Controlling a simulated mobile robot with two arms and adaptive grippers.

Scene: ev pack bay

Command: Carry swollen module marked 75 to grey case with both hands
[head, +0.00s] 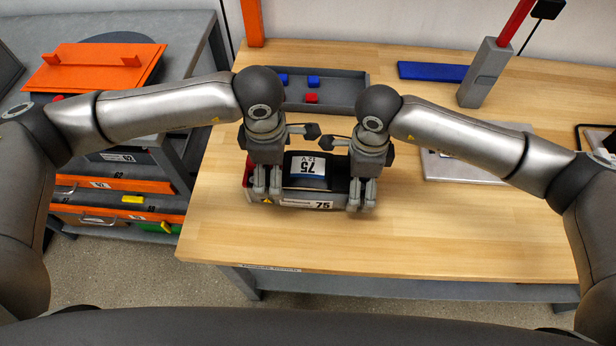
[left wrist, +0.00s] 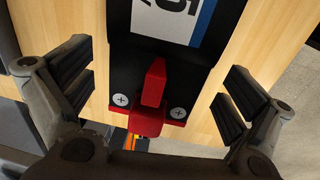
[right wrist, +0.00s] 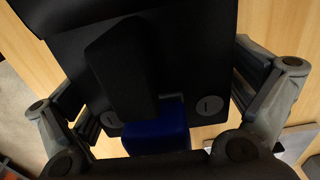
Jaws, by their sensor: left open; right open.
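The module marked 75 (head: 308,184) is a dark block with a white and blue label on top, lying on the wooden workbench near its front edge. My left gripper (head: 266,184) is open around its left end. The left wrist view shows a red terminal (left wrist: 152,95) and two screws between the spread fingers. My right gripper (head: 362,190) is open around its right end. The right wrist view shows a black post and a blue terminal (right wrist: 157,130) between the fingers. I cannot tell whether any finger touches the module. I cannot clearly pick out the grey case.
A grey tray (head: 345,104) with blue and red pieces lies behind the module. A blue bar (head: 432,71), a grey stand (head: 485,74) and a flat silver plate (head: 455,165) are to the right. At left stands grey shelving (head: 178,28) with an orange plate (head: 95,68).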

